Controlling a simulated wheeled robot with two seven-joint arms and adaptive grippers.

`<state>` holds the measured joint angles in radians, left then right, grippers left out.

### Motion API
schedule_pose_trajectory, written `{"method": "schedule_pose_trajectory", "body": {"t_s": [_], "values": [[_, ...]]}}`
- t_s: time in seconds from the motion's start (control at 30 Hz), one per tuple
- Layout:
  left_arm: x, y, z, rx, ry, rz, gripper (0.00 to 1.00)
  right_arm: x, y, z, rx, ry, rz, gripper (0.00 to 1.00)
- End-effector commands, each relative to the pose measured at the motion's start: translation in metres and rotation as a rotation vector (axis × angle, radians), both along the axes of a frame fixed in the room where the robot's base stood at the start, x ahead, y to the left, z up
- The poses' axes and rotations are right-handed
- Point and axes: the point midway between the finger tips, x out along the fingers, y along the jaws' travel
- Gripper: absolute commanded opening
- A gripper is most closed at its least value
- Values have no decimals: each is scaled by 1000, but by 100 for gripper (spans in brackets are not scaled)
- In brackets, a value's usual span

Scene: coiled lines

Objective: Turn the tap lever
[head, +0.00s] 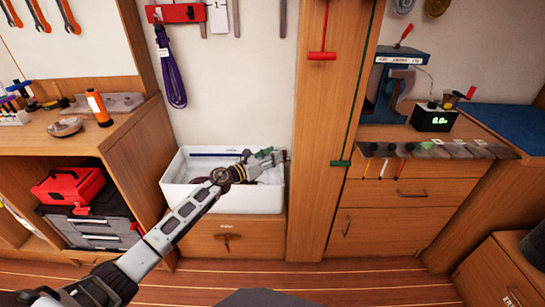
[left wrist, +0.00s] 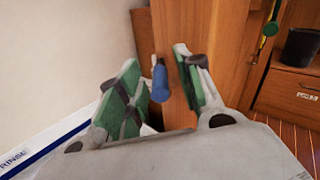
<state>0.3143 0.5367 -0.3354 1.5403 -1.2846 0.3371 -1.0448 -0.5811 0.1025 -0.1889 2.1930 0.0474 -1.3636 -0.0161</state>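My left gripper (head: 270,157) reaches over a white basin (head: 195,192) in the head view. In the left wrist view its two green-padded fingers (left wrist: 157,60) stand apart. A small blue lever-like part (left wrist: 160,84) with a greyish top shows in the gap between the fingers, in front of the wooden post. It looks like the tap lever. I cannot tell whether either finger touches it. The tap cannot be made out in the head view, where my gripper covers that area. My right gripper is in neither view.
A wooden post (head: 325,120) stands just right of the basin. A purple coiled line (head: 173,78) hangs on the wall above it. A cabinet with a red toolbox (head: 70,187) is at the left. Drawers (head: 395,222) are at the right. The basin's edge carries a RINSE label (left wrist: 14,160).

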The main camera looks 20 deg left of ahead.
Motion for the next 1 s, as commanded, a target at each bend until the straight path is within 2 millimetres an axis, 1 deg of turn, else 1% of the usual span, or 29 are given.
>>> {"method": "schedule_pose_trajectory", "body": {"t_s": [0.3,0.37,0.5,0.6,1.0], "values": [[1,-1,0,0,0,0,35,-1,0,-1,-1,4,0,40],[1,-1,0,0,0,0,29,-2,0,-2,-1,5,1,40],[1,-1,0,-1,1,0,11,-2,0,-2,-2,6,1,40],[1,-1,0,-1,1,0,0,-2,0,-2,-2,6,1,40],[1,0,-1,0,1,-1,0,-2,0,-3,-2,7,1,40]]}}
